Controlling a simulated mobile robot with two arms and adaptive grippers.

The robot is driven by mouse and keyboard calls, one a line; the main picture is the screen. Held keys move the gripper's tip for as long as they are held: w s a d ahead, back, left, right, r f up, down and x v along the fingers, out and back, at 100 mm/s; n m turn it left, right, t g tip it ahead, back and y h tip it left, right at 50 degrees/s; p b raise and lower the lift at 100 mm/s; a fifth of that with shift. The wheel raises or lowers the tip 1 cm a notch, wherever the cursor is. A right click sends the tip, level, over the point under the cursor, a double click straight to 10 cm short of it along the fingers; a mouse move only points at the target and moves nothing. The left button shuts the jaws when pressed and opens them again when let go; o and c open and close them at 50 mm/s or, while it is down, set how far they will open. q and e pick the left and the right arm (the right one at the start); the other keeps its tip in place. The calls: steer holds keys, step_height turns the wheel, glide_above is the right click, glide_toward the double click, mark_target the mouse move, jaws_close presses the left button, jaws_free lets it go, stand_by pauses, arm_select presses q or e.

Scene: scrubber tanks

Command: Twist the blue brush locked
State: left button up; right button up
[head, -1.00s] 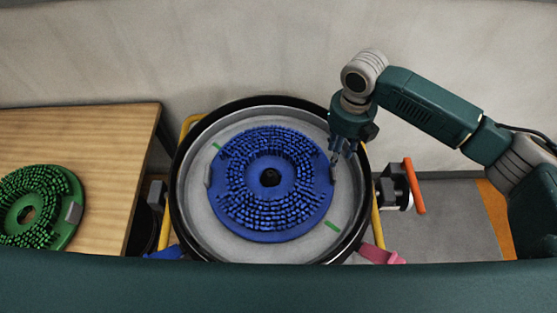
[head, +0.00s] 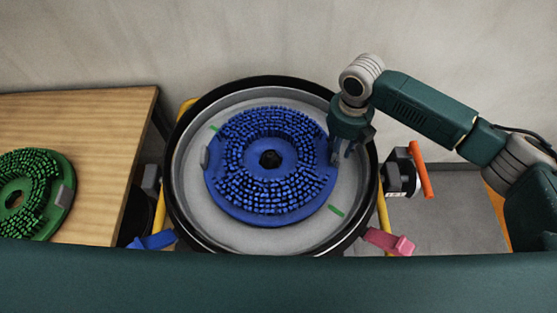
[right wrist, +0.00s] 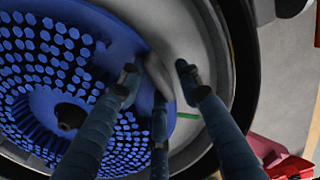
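The blue brush (head: 268,212), a round disc with bristles and a dark centre hole, lies bristles up in a round grey tank (head: 190,205). A grey lug (head: 205,159) shows at its left edge. Another grey lug (right wrist: 156,75) shows at its edge in the right wrist view. My right gripper (head: 343,158) is at the right edge of the brush. In the right wrist view its fingers (right wrist: 157,72) stand apart on either side of the lug, with a visible gap. Contact with the lug is not clear. My left gripper is not in view.
Green marks (head: 336,210) show on the tank floor. A green brush (head: 62,215) lies on a wooden table (head: 110,130) at left. An orange handle (head: 422,169) stands right of the tank. Blue (head: 152,240) and pink (head: 390,241) levers stick out at the tank's front.

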steer(key=shift+c, duration=0.3)
jaws_close()
steer(key=shift+w+a+r, duration=0.1)
steer(key=shift+a+r, duration=0.05)
steer(key=shift+r, duration=0.1)
steer(key=shift+s+p, duration=0.3)
steer(key=shift+p, duration=0.25)
steer(key=shift+s+m, duration=0.15)
steer(key=shift+m, duration=0.15)
steer(key=shift+s+m+p, duration=0.4)
steer(key=shift+s+p, duration=0.25)
steer(key=shift+p, duration=0.35)
arm_select(q)
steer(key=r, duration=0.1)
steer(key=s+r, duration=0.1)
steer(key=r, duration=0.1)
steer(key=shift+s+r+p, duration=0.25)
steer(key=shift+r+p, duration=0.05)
steer(key=shift+p, duration=0.05)
arm_select(e)
steer(key=shift+s+f, duration=0.1)
steer(key=shift+s, duration=0.2)
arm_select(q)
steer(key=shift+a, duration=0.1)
arm_select(e)
steer(key=shift+f, duration=0.1)
